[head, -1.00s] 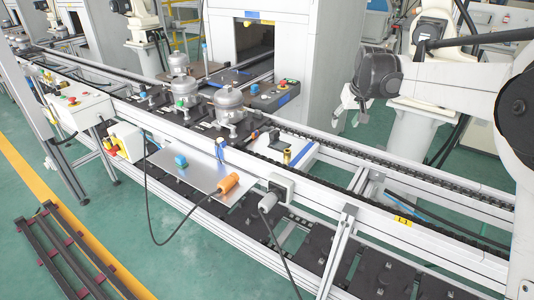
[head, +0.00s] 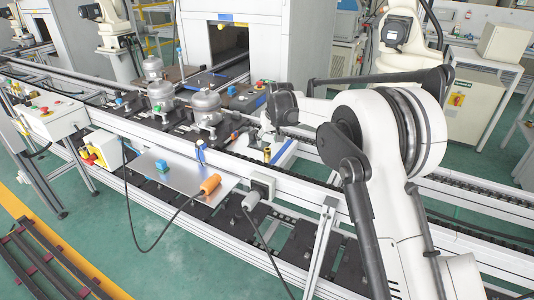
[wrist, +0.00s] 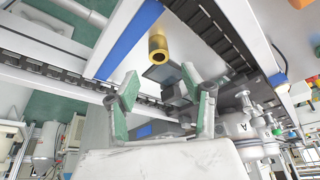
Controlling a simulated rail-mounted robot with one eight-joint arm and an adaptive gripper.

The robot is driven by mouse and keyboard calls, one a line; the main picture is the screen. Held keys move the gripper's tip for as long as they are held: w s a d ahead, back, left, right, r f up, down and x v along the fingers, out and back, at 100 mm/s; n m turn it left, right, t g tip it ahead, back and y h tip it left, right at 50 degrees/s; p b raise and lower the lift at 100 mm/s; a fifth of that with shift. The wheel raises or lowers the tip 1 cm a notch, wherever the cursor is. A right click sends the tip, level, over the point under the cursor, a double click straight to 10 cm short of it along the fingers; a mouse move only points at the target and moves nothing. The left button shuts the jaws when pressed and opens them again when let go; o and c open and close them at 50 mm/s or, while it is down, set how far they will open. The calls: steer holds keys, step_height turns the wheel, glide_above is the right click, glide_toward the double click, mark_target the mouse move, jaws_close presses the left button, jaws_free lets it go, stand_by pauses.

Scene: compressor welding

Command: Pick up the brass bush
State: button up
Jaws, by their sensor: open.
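The brass bush (head: 267,155) is a small gold-coloured cylinder standing upright on a white fixture plate (head: 284,152) beside the conveyor. In the wrist view the bush (wrist: 158,47) shows as a hollow gold tube above and beyond the fingertips. My gripper (wrist: 160,80) is open, its two green-padded fingers spread apart with no bush between them. In the head view my gripper (head: 272,132) is just above and behind the bush, small and partly hard to make out.
Silver compressor shells (head: 204,108) stand on the line to the left. A dark block (wrist: 160,73) lies near the bush in the wrist view.

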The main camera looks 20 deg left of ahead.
mark_target(267, 149)
steer(key=shift+s+d+p+x, duration=0.15)
steer(key=shift+s+x, duration=0.05)
steer(key=shift+x, duration=1.2)
steer(key=shift+s+d+p+x, duration=0.15)
steer(key=shift+x, duration=1.25)
steer(key=shift+f, duration=0.15)
jaws_close()
